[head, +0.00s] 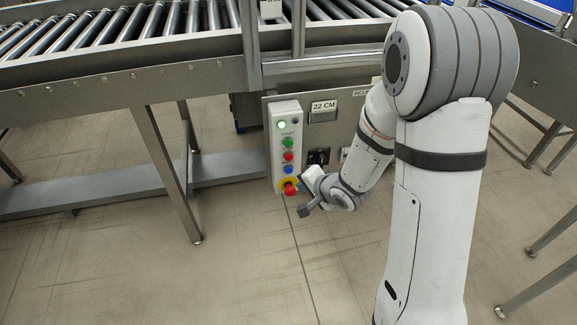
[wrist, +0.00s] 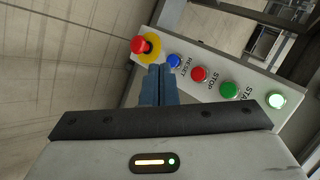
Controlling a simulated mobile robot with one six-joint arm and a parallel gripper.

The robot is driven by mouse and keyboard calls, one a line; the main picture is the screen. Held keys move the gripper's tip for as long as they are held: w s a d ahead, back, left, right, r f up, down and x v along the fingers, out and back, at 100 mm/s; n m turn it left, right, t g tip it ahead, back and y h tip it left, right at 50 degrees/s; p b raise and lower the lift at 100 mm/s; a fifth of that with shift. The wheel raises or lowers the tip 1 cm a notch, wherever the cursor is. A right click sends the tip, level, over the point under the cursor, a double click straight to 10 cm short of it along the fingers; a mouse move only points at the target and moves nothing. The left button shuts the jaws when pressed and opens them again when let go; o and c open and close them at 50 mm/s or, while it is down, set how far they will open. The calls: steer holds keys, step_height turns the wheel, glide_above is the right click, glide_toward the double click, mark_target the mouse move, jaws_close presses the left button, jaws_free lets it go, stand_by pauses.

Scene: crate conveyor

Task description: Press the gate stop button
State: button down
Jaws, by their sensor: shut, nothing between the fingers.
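The button box (head: 285,110) is a pale upright panel under the conveyor. Its red button (head: 288,157) is labelled STOP and also shows in the wrist view (wrist: 199,74). It sits between a green button (head: 288,143) and a blue RESET button (head: 288,169). Lowest is a red mushroom button (wrist: 140,45) on a yellow ring (wrist: 154,56). My gripper (head: 303,187) is shut and empty in front of the box's lower end. In the wrist view its fingertips (wrist: 161,68) overlap the panel between the yellow ring and the blue button. Contact cannot be told.
A green lamp (head: 281,124) glows at the top of the box. A roller conveyor (head: 130,75) runs above, with a metal leg (head: 165,170) to the left. The floor in front is clear.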

mark_target(289, 157)
steer(key=shift+a+f, duration=0.25)
steer(key=w+a+p, duration=0.2)
steer(key=w, duration=0.6)
steer(key=shift+w+a, duration=0.2)
stand_by(0.4)
steer(key=shift+w+r, duration=0.1)
stand_by(1.7)
steer(key=shift+w+a+p, duration=0.1)
steer(key=shift+w+p, duration=0.2)
steer(key=shift+p, duration=0.35)
